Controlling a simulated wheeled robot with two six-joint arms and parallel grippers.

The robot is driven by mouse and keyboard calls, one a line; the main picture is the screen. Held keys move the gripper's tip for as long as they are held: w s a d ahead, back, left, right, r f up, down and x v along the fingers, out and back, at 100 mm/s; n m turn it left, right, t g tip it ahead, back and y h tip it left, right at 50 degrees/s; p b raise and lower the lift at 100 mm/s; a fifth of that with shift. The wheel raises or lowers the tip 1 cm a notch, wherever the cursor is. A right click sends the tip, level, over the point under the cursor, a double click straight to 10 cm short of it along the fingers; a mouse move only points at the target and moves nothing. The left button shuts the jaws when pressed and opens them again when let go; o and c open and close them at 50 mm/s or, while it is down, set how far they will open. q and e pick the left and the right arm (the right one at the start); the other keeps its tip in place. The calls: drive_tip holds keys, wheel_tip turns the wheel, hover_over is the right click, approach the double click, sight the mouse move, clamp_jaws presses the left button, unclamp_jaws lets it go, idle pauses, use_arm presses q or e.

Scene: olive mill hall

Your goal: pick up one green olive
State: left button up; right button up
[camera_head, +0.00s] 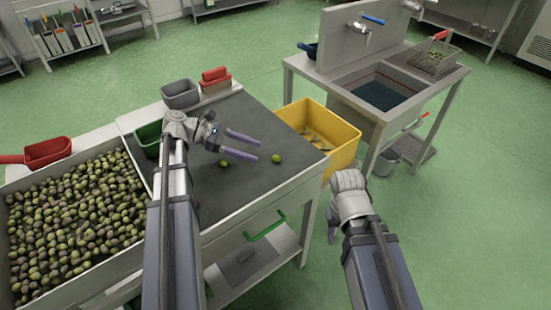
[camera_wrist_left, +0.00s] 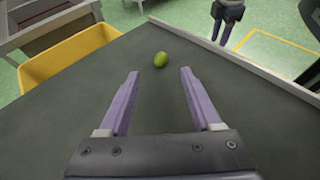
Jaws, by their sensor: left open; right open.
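A green olive (camera_head: 277,158) lies on the dark grey top of the sorting table (camera_head: 214,196). It also shows in the left wrist view (camera_wrist_left: 161,59), just beyond the fingertips and in line with the gap between them. A second green olive (camera_head: 223,163) lies on the table beside my left gripper's fingers, further left. My left gripper (camera_head: 254,149) is open and empty above the table, its purple fingers pointing right; the left wrist view shows them apart (camera_wrist_left: 160,75). My right gripper (camera_head: 332,230) is open, hanging down past the table's right edge, away from the olives.
A bin full of mixed olives (camera_head: 137,232) stands at the left. A yellow crate (camera_head: 345,155) sits at the table's far right edge. Grey (camera_head: 180,94), red (camera_head: 215,76) and green (camera_head: 149,133) containers line the table's back and left. A sink (camera_head: 380,90) stands behind right.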

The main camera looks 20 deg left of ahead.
sight(273, 157)
use_arm(q)
drive_tip(key=shift+d+f, duration=0.15)
drive_tip(key=shift+d, duration=0.2)
drive_tip(key=b+x, duration=0.1)
drive_tip(key=x, duration=0.4)
drive_tip(key=shift+d+b, duration=0.15)
drive_tip(key=shift+b, duration=0.2)
clamp_jaws()
